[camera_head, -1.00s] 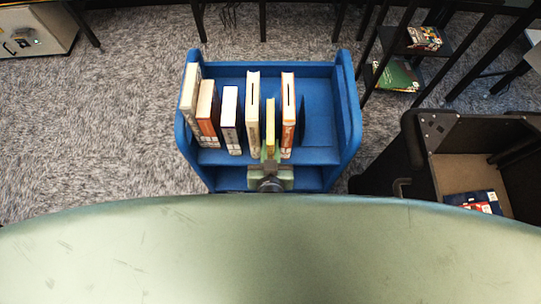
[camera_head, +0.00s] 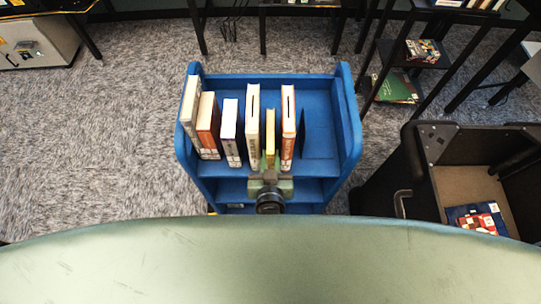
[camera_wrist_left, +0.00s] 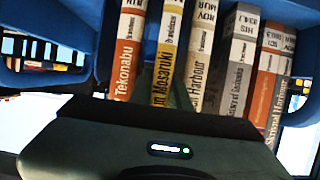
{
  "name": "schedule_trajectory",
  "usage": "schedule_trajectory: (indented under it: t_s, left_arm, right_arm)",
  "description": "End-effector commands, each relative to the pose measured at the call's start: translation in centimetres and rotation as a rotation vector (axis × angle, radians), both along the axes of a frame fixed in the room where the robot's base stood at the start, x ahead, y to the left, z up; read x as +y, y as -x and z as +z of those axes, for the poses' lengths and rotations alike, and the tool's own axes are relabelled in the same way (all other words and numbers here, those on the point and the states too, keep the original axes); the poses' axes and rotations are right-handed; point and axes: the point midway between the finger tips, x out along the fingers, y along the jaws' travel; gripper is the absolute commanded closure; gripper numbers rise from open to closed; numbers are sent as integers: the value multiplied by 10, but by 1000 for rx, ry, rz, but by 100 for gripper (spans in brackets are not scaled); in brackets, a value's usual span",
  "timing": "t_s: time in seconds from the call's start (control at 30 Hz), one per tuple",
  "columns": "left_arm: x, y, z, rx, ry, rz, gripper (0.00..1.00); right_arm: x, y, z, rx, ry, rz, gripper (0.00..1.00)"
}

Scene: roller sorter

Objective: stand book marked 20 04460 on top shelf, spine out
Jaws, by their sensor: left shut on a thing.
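A thin yellow book lettered "Mosaruki" (camera_head: 270,146) stands in the row on the blue cart's top shelf (camera_head: 320,128), between a tall cream book (camera_head: 252,115) and an orange-and-white book (camera_head: 288,125). My left gripper (camera_head: 270,168) is shut on the yellow book's spine end. In the left wrist view, the yellow book (camera_wrist_left: 166,60) stands between the "Tekonabu" book (camera_wrist_left: 129,45) and the cream "Harbour" book (camera_wrist_left: 196,60). The mark 20 04460 is not readable in either view. My right gripper is not in view.
A black bin (camera_head: 410,165) holding books stands right of the cart. A black shelf unit (camera_head: 425,62) with books is behind it.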

Motion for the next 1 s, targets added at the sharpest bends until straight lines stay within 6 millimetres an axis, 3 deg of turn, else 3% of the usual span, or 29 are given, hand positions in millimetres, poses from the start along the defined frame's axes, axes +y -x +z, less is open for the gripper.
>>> schedule_trajectory:
  t_s: [0.27, 0.3, 0.37, 0.4, 0.8, 1.0]
  left_arm:
    - [0, 0, -5, -2, 0, 0, 100]
    - [0, 0, -5, -3, 1, 0, 76]
    - [0, 0, -5, -2, 1, 0, 60]
    - [0, 0, -5, -2, 1, 0, 57]
    - [0, 2, -7, 3, 0, 0, 57]
    - [0, 25, 1, 5, 4, -1, 57]
  right_arm:
    - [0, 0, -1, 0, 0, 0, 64]
    - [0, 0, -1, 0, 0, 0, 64]
    - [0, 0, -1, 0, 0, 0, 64]
    - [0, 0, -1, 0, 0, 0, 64]
    - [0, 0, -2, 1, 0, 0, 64]
    - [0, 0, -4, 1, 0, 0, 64]
